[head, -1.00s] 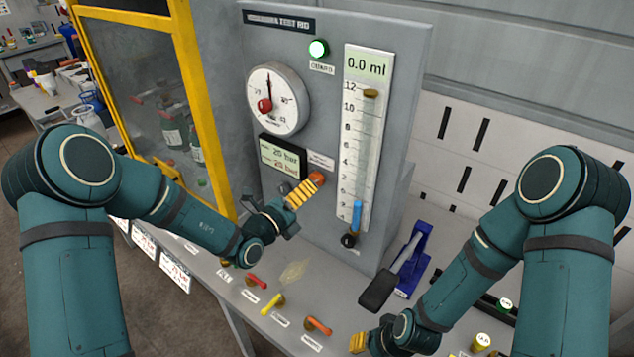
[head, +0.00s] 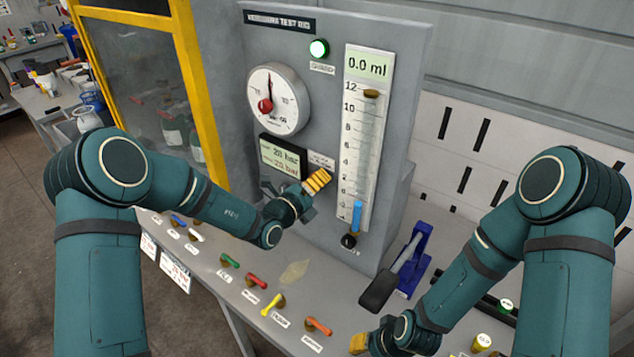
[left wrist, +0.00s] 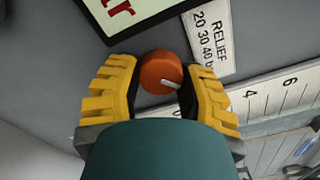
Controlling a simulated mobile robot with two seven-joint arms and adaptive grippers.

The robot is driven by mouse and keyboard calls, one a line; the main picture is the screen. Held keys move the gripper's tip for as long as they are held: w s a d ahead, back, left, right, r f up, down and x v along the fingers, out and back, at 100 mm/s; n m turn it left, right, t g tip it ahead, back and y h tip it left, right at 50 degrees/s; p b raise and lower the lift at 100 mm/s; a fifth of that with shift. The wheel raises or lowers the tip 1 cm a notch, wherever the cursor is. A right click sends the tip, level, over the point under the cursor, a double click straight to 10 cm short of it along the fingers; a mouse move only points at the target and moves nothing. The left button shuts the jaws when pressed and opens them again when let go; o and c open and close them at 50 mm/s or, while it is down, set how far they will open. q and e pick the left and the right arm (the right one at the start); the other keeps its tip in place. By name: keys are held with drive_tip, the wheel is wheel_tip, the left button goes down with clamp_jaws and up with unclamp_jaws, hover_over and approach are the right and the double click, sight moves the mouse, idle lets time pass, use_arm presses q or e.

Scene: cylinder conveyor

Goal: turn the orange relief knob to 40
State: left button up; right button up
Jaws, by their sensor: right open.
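The orange relief knob (left wrist: 158,72) shows in the left wrist view, with a white pointer mark on its face. The RELIEF label (left wrist: 212,40) beside it reads 20, 30, 40; I cannot tell which number the mark meets. My left gripper (head: 294,187) is open in front of the panel and hides the knob in the head view. In the left wrist view its yellow fingers (left wrist: 160,88) stand on either side of the knob; contact is unclear. My right gripper (head: 358,343) is open low over the bench, partly cut off by the frame edge.
The grey test rig panel (head: 330,50) carries a round gauge (head: 290,95), a pressure display (head: 283,157) and a scale column (head: 352,130) reading 0.0 ml. Coloured valve handles (head: 257,281) line the bench front. A blue lever device (head: 417,255) stands right.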

use_arm(q)
drive_tip(key=shift+m, duration=0.7)
drive_tip(key=o, duration=1.2)
drive_tip(key=v, duration=1.2)
